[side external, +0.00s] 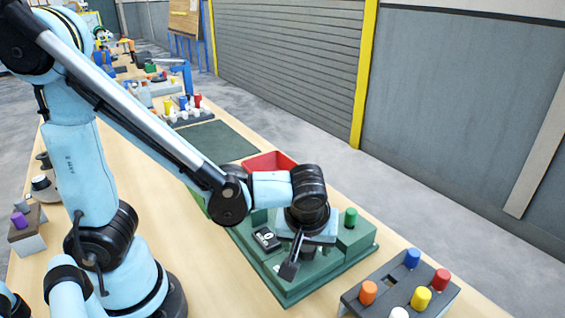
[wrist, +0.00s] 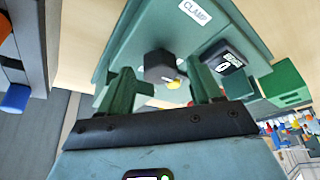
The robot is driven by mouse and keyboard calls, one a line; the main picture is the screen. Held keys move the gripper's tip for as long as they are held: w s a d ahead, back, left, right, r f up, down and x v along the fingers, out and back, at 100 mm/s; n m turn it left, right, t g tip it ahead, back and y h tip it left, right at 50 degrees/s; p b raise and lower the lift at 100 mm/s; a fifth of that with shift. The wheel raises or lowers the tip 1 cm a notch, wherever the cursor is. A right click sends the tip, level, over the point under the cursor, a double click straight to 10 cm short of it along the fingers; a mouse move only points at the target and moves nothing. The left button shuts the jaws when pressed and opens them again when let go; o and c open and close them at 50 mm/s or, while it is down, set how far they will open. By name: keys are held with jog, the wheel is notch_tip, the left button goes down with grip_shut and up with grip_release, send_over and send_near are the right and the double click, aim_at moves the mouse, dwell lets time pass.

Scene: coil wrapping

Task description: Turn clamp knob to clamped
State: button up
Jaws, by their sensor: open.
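The clamp knob (wrist: 160,66) is dark and faceted, with a small white mark. In the wrist view it shows between the tips of my gripper's two green fingers, with a gap on each side. It sits on the green fixture (wrist: 240,25) near a white CLAMP label (wrist: 195,12). My gripper (wrist: 158,74) is open and empty. In the side view my gripper is low over the green fixture (side external: 322,284), and my wrist hides the knob. I cannot tell whether the fingertips reach down around the knob.
A small dark counter (wrist: 226,61) sits beside the knob; it also shows in the side view (side external: 266,238). A green post (side external: 350,217) stands close to my gripper. A red bin (side external: 266,162) lies behind, and a rack of coloured pegs (side external: 400,290) stands at front right.

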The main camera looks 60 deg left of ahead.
jog(key=v, duration=1.2)
jog(key=shift+a, duration=0.15)
dwell(0.3)
jog(key=w+a+f+m+t+h, duration=0.2)
jog(key=a+f+m+t+h, duration=0.1)
jog(key=a+m, duration=0.6)
jog(key=shift+a+t, duration=0.5)
jog(key=shift+a, duration=0.55)
jog(key=shift+w, duration=0.1)
